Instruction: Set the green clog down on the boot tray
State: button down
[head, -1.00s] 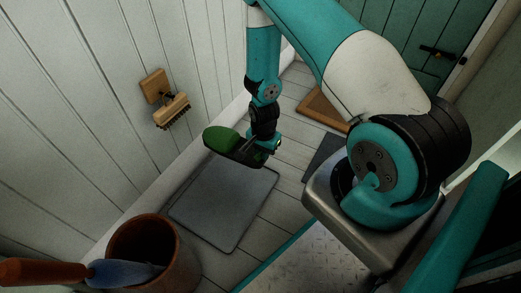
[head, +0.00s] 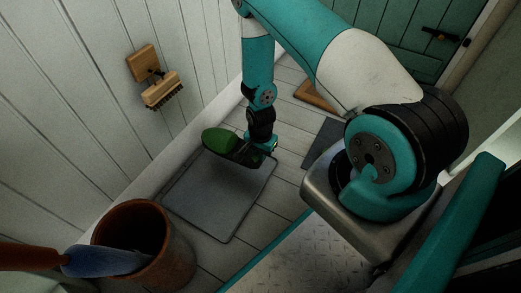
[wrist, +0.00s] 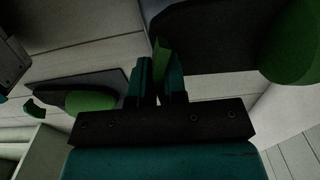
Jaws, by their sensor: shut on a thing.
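The green clog (head: 219,140), with a green toe and a dark sole, is in my gripper (head: 249,151) near the far end of the boot tray. In the wrist view my gripper (wrist: 160,82) is shut on a thin green edge of the clog, whose dark sole (wrist: 210,32) and green toe fill the upper right. The boot tray (head: 213,202) is a flat grey rectangle on the floor, its near part bare. The clog appears above the tray's far end, with a dark shadow below it. I cannot tell the exact gap.
A brown pot (head: 165,262) with a blue-bladed tool stands near the tray's near left. A brush (head: 162,91) hangs on the white plank wall along the left. A dark mat (head: 325,143) lies to the right. A dark shape with green (wrist: 88,101) shows left in the wrist view, unclear.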

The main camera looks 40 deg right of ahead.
jog(key=shift+f+b, duration=2)
jog(key=shift+f, duration=1.8)
jog(key=shift+f+b, duration=0.35)
jog(key=shift+f, duration=0.2)
jog(key=c, duration=1.1)
grip_release()
jog(key=shift+r, duration=0.1)
notch_tip(320, 180, up, 17)
jog(key=p, duration=0.9)
jog(key=shift+r+p, duration=0.1)
jog(key=shift+p, duration=0.3)
